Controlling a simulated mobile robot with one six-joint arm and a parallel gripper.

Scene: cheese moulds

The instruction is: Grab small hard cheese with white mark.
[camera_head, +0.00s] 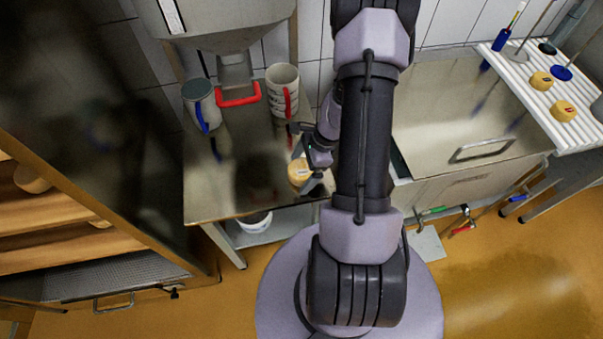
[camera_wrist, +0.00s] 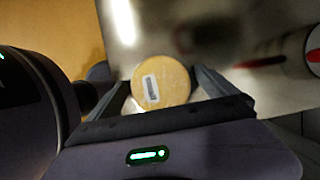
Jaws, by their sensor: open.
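A small round yellow cheese with a white mark (camera_wrist: 168,84) lies on the steel table (camera_wrist: 205,30). In the wrist view it sits between the two fingers of my gripper (camera_wrist: 162,92), which are open, one on each side of it. Whether the fingers touch its sides cannot be told. In the head view the cheese (camera_head: 299,172) shows near the right part of the table (camera_head: 215,200), with my gripper (camera_head: 307,172) at it and partly covering it.
Two mugs with blue (camera_head: 202,106) and red (camera_head: 283,92) handles stand at the table's back, beside a hopper with a red handle (camera_head: 238,96). A white slatted rack (camera_head: 530,82) at right holds yellow cheeses (camera_head: 563,110). The table's front left is clear.

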